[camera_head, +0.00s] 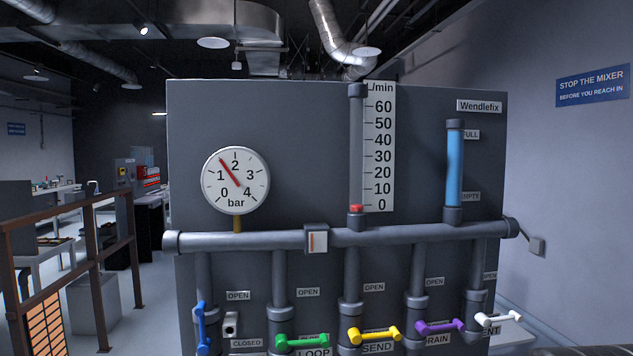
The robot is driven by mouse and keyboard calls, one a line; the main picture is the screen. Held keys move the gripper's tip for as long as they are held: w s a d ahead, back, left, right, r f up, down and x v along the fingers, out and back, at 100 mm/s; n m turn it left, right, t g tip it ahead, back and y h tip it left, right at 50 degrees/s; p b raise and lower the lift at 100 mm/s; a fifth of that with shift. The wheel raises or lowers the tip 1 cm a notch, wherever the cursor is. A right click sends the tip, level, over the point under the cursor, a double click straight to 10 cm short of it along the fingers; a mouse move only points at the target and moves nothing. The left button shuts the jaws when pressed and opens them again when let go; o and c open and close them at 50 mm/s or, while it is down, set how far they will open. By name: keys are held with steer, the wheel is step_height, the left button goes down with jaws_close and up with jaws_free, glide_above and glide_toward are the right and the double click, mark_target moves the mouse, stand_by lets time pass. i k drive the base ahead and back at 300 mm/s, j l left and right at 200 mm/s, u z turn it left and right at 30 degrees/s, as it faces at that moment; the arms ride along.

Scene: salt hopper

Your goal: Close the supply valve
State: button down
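A grey panel (290,120) stands in front of me with a row of valve handles along its lower edge. The blue handle (201,328) at the far left stands upright along its pipe, with an OPEN label (238,296) and a CLOSED label (247,342) to its right. No readable label names it as supply. The green LOOP handle (302,341), yellow SEND handle (374,335), purple DRAIN handle (440,327) and a white handle (484,321), its label partly covered to read "ENT", lie roughly crosswise. My gripper is not in view.
The pressure gauge (236,181) reads between 1 and 2 bar. The red float (356,209) sits near 0 L/min. The blue level tube (455,170) is nearly full. A brown railing (90,245) stands at left; a wall closes the right.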

mark_target(204, 344)
steer(key=j+u, duration=0.3)
steer(key=u, duration=0.15)
steer(key=j+u, duration=0.45)
steer(key=k+l, duration=0.05)
steer(key=l, duration=0.05)
